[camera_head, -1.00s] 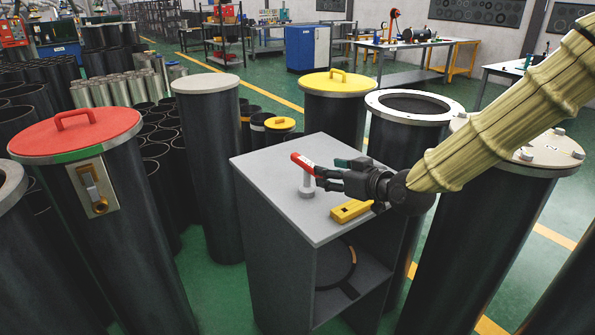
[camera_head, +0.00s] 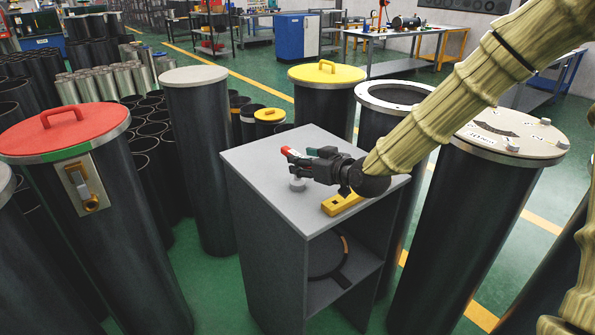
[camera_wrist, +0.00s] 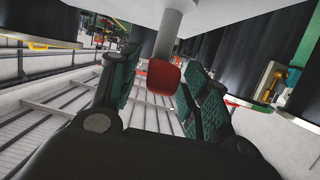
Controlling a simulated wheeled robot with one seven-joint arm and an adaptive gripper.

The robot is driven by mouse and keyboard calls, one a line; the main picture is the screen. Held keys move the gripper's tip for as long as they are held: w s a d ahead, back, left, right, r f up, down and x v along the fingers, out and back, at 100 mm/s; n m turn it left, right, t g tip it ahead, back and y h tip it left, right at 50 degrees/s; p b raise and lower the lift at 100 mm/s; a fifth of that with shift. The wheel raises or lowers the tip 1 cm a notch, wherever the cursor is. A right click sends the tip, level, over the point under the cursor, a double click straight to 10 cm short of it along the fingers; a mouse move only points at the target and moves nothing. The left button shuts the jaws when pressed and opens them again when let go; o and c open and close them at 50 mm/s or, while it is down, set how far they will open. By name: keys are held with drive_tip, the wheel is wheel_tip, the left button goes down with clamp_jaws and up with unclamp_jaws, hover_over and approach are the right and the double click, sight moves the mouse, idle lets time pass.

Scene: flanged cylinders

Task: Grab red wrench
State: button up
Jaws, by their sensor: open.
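The red wrench (camera_head: 288,150) rests on a small grey post (camera_head: 297,184) on top of the grey cabinet (camera_head: 262,160). Only its red end shows clearly in the head view; the dark fingers hide the rest. My gripper (camera_head: 308,164) is at the wrench, reaching in from the right. In the wrist view, the red end of the wrench (camera_wrist: 163,77) lies between the two green-padded fingers (camera_wrist: 165,88). The fingers are apart, with visible gaps beside the wrench.
A yellow block (camera_head: 341,204) lies on the cabinet top just below my gripper. Tall dark cylinders stand around the cabinet, with a red lid (camera_head: 95,133), a yellow lid (camera_head: 345,76) and an open white flange (camera_head: 372,98). The cabinet's left top is clear.

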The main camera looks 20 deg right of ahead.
drive_tip(key=shift+p+x, duration=0.3)
drive_tip(key=shift+x, duration=1.6)
drive_tip(key=shift+d, duration=0.15)
clamp_jaws()
